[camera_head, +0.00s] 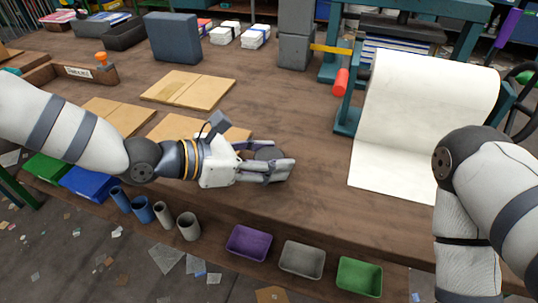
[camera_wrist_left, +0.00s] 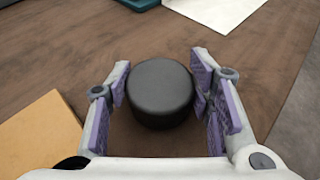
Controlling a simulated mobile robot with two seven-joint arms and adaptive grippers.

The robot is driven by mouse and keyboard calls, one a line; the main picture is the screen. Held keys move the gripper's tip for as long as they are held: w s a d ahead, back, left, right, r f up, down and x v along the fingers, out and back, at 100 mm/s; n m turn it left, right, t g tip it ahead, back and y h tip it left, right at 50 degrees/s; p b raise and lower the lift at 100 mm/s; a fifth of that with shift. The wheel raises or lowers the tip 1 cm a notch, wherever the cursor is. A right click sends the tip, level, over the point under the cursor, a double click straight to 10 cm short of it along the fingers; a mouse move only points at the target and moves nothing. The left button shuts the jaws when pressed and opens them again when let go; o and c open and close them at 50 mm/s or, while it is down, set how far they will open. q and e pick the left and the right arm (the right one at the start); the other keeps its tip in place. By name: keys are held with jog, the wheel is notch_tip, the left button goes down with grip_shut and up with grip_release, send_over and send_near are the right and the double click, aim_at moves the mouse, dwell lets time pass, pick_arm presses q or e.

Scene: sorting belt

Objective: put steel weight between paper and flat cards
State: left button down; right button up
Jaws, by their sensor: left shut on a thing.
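The steel weight (camera_head: 268,153) is a dark, short round cylinder, seen between the purple-padded fingers in the left wrist view (camera_wrist_left: 160,92). My left gripper (camera_head: 272,165) is shut on it, low over or at the brown table; I cannot tell whether the weight touches the wood. The paper (camera_head: 420,110) is a large white sheet running down from a roll stand at the right; its corner shows in the left wrist view (camera_wrist_left: 215,10). Flat tan cards (camera_head: 188,90) lie to the left; the nearest one (camera_wrist_left: 38,140) is partly behind my left wrist. My right gripper is out of frame.
Bare table (camera_head: 315,135) lies between the weight and the paper. Purple (camera_head: 248,243), grey (camera_head: 302,260) and green (camera_head: 359,277) bins and several tubes (camera_head: 189,226) line the front edge. A grey block (camera_head: 172,38) and white stacks (camera_head: 256,36) stand behind.

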pick_arm(q)
jog(key=c, duration=0.8)
grip_release()
jog(key=shift+f, duration=0.1)
jog(key=v, duration=0.4)
jog(key=p+v, duration=0.1)
jog(key=v, duration=0.7)
jog(key=shift+r, duration=0.35)
jog(key=shift+f, duration=0.1)
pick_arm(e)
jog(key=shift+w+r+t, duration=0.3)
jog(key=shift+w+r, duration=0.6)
